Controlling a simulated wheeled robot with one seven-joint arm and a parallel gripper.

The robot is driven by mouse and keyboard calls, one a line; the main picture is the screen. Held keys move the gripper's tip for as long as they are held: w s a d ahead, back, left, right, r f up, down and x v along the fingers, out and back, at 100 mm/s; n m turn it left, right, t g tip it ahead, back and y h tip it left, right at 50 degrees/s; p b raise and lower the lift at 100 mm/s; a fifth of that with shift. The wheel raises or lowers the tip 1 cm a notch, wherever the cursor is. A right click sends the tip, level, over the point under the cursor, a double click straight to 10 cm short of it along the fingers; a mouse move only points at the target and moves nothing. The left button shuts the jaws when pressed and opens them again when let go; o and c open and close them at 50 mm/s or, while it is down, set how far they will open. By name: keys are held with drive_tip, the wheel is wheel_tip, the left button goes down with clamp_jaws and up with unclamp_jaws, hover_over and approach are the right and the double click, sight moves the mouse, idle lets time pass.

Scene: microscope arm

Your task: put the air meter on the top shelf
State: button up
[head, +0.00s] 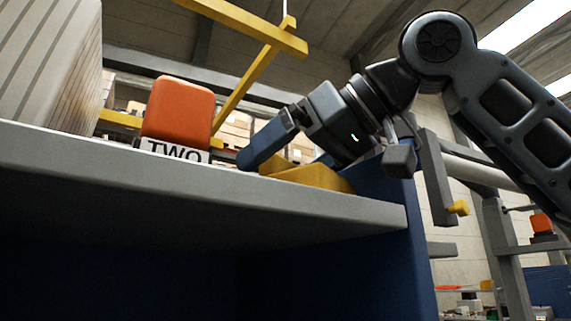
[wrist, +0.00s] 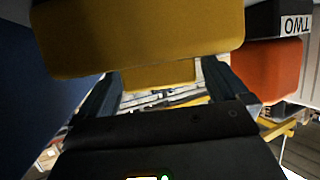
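A yellow block-like object (head: 305,177), which I take to be the air meter, rests on the grey top shelf (head: 200,184) near its right end in the head view. In the wrist view its large yellow body (wrist: 145,38) fills the top, with a smaller yellow part (wrist: 158,75) between the fingers. My gripper (head: 292,158) is at the yellow object, its two blue-grey fingers spread wide apart. In the wrist view my gripper (wrist: 160,92) shows a thin gap beside the yellow part on the right. The object's far side is hidden.
An orange block with a dark base labelled TWO (head: 178,110) stands left of my gripper on the shelf. It also shows in the wrist view (wrist: 268,68). A large pale ribbed box (head: 48,60) stands at far left. A blue side panel (head: 385,230) supports the shelf.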

drive_tip(key=shift+r, duration=0.15)
drive_tip(key=b+v, duration=0.3)
drive_tip(key=v, duration=0.9)
idle(0.4)
